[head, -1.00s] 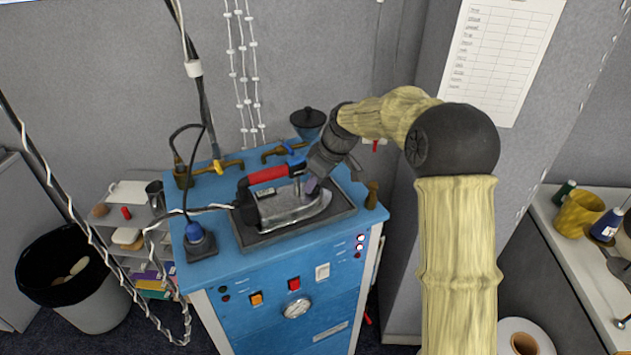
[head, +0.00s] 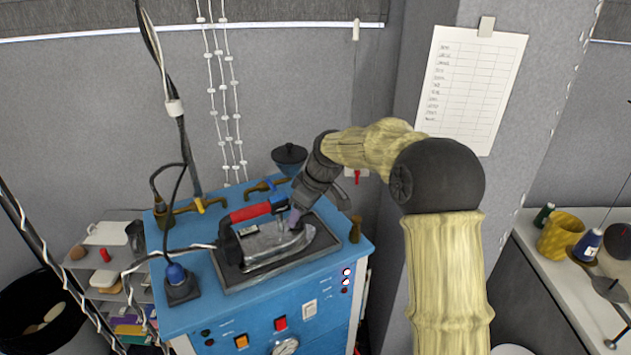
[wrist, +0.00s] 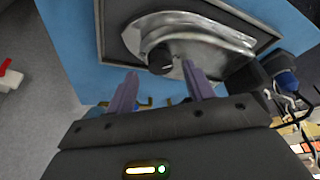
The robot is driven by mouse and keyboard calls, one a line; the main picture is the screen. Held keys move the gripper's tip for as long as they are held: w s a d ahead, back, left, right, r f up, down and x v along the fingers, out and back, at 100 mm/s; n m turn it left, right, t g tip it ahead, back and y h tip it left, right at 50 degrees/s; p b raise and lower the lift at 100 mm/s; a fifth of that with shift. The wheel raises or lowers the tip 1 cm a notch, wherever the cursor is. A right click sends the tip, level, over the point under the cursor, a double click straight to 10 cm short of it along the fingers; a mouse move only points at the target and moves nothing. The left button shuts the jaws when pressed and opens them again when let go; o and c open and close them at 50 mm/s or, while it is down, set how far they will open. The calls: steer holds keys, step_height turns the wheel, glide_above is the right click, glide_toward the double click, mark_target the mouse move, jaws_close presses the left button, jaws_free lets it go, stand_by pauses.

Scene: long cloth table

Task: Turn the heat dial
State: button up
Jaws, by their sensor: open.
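The iron (head: 270,244), silver with a red and black handle, lies on a dark framed pad on the blue machine top. In the wrist view, a round black dial (wrist: 160,54) sits on its silver body. My gripper (wrist: 160,70) is open, its two purple fingers apart on either side of the dial in the picture. I cannot tell whether they touch it. In the head view my gripper (head: 294,216) reaches down over the iron beside the handle. The dial does not show clearly in the head view, where the handle and gripper crowd that spot.
The blue machine (head: 200,300) has brass valves at the back and a blue plug (head: 178,275) at the left. A dark cable runs up from there. The front panel holds a red switch (head: 280,323) and a gauge (head: 285,345). A grey wall pillar stands at the right.

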steer(key=b+v, duration=0.1)
steer(key=v, duration=1.4)
steer(key=shift+d+r, duration=0.15)
steer(key=shift+r, duration=0.05)
steer(key=shift+s+f, duration=0.1)
steer(key=s+d+f+m+h, duration=0.2)
steer(key=s+d+f+m, duration=0.4)
steer(key=s+f, duration=0.5)
steer(key=s+d+f+m+h, duration=0.1)
steer(key=s+d+f+m, duration=0.5)
steer(key=s+f, duration=0.4)
steer(key=s, duration=0.3)
steer(key=shift+s+d+f+h, duration=0.2)
steer(key=shift+s+f+h, duration=0.05)
steer(key=shift+f+h, duration=0.15)
